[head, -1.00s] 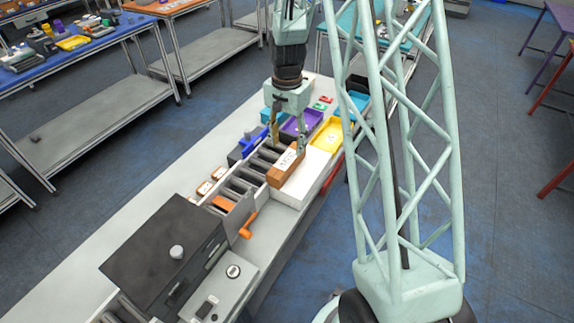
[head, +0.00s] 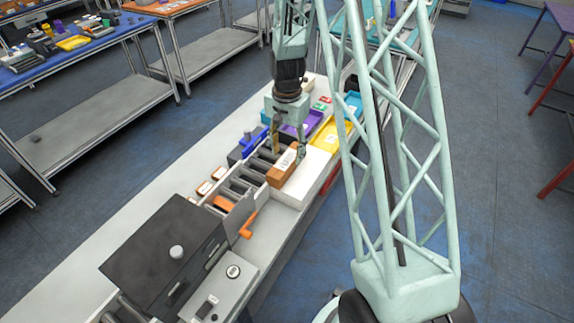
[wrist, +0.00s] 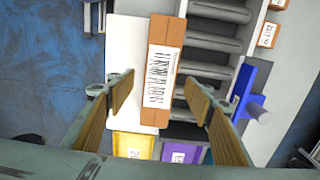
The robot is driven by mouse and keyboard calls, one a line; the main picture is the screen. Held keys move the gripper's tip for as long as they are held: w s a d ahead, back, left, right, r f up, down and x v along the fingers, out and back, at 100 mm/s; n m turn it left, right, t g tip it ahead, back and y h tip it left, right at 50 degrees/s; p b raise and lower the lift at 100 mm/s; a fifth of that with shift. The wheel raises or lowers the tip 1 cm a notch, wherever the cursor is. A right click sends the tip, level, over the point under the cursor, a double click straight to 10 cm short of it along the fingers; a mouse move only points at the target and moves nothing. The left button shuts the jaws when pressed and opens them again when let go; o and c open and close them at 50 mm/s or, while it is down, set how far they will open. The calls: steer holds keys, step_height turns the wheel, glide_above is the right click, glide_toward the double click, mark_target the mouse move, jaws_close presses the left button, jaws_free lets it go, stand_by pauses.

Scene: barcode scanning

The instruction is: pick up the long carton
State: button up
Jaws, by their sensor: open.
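The long carton (head: 281,169) is a brown box with a white printed label on top. It lies at the edge of the white block (head: 306,186), beside the rollers. In the wrist view the carton (wrist: 164,71) lies lengthwise between my two fingers, with its label facing the camera. My gripper (head: 287,151) is open and reaches down around the far end of the carton. In the wrist view my gripper (wrist: 163,92) shows its fingers spread wide, with a gap on each side of the carton. Whether the fingertips are level with the carton is hard to tell.
A roller conveyor (wrist: 213,45) runs alongside the carton, with a blue fixture (wrist: 247,93) beyond it. Yellow (head: 331,137) and purple (head: 315,118) trays stand behind. A dark box-shaped machine (head: 165,250) and an orange handle (head: 247,226) are nearer. Several small labelled boxes lie left of the rollers.

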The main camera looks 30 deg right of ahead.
mark_target(287, 159)
steer(key=shift+f, duration=2.55)
steer(key=shift+c, duration=0.7)
steer(key=c, duration=1)
steer(key=shift+c, duration=0.2)
steer(key=shift+r, duration=0.15)
steer(key=shift+r, duration=1.25)
steer(key=shift+s+a+r, duration=0.1)
steer(key=shift+s+r, duration=0.05)
steer(key=shift+r, duration=0.25)
steer(key=s+a+r+b, duration=0.1)
steer(key=s+a, duration=0.3)
steer(key=s, duration=1.1)
steer(key=shift+a+r, duration=0.2)
